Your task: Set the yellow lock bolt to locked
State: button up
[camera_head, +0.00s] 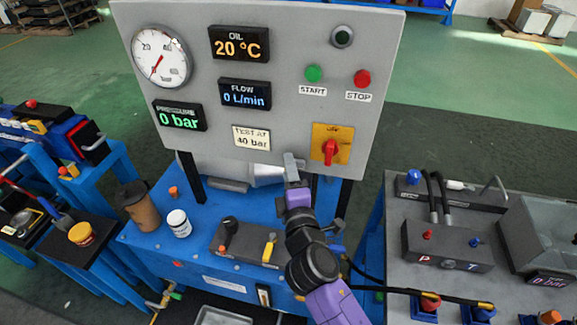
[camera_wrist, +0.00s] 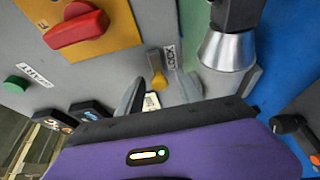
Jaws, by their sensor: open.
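In the wrist view a small yellow knob (camera_wrist: 159,79) with a grey bar shows at the panel's lower part, beside a small white label; it looks like the lock bolt. In the head view my gripper (camera_head: 292,166) is at the grey panel's (camera_head: 290,95) bottom edge, left of and below the red switch, and appears to hide the knob.
A red rotary switch (camera_head: 331,150) sits on an orange plate close by. A silver cylinder part (camera_wrist: 228,52) is right of the fingers in the wrist view. On the blue bench (camera_head: 200,262) stand a box with a black lever (camera_head: 229,229) and a yellow lever (camera_head: 269,248), a jar and a cup.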

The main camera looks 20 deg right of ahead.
jog(key=shift+w+d, duration=0.1)
jog(key=shift+w, duration=0.3)
grip_shut()
dwell(1.2)
